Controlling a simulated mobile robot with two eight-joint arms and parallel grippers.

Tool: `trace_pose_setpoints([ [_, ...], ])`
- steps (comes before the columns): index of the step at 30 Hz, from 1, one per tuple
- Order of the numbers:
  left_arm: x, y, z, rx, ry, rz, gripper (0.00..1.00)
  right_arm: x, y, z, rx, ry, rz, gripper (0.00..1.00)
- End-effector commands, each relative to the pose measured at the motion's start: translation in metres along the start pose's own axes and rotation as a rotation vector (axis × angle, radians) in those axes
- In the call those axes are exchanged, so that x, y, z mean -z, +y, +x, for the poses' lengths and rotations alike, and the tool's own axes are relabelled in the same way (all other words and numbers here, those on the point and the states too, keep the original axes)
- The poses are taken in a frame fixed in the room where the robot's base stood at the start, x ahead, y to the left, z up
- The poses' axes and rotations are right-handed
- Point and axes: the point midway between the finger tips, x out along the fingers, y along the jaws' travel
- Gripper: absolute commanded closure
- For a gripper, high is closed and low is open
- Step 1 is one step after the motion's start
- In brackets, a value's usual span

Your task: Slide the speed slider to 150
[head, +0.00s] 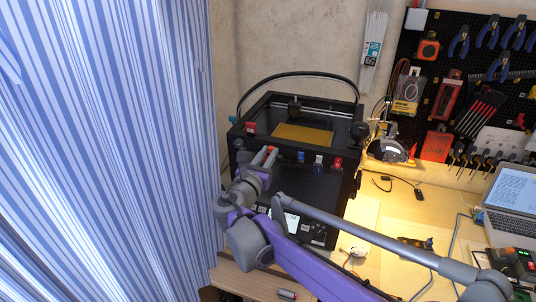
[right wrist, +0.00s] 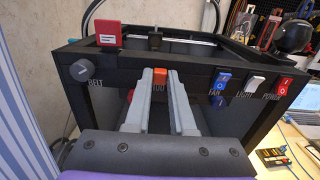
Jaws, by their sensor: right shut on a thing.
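The speed slider's orange-red knob (right wrist: 160,74) is on the upper front bar of the black 3D printer (right wrist: 85,53). In the right wrist view the two grey fingertips of my right gripper (right wrist: 160,80) are on either side of the knob and shut on it. Digits, seemingly 100, show between the fingers just under the knob; the rest of the scale is hidden by the fingers. In the head view my right gripper (head: 263,160) reaches to the printer (head: 268,105) front, and the orange knob (head: 271,149) shows at its tip. My left gripper is not in view.
A BELT dial (right wrist: 80,70) is left of the slider. Right of it are the blue FAN switch (right wrist: 221,81), the white LIGHT switch (right wrist: 255,84) and the red POWER switch (right wrist: 285,87). A striped curtain (head: 110,150) hangs close on the left. A laptop (head: 508,200) stands on the bench at right.

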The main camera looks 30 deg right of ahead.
Motion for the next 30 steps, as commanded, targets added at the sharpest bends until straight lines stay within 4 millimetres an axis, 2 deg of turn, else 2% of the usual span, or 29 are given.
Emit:
trace_pose_setpoints([
  [11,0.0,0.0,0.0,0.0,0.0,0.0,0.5,0.0,0.0,0.0,0.0,0.0,0.0,1.0],
  [18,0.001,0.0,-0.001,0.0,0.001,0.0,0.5,0.0,-0.025,0.0,0.002,0.0,0.0,1.0],
  [26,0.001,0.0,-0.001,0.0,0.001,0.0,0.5,0.0,-0.028,0.0,0.004,0.0,0.0,1.0],
  [27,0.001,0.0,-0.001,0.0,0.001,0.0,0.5,0.001,-0.028,0.0,0.004,0.0,0.0,0.72],
  [30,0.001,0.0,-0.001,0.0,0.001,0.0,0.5,0.0,-0.028,0.0,0.003,0.0,0.0,0.54],
])
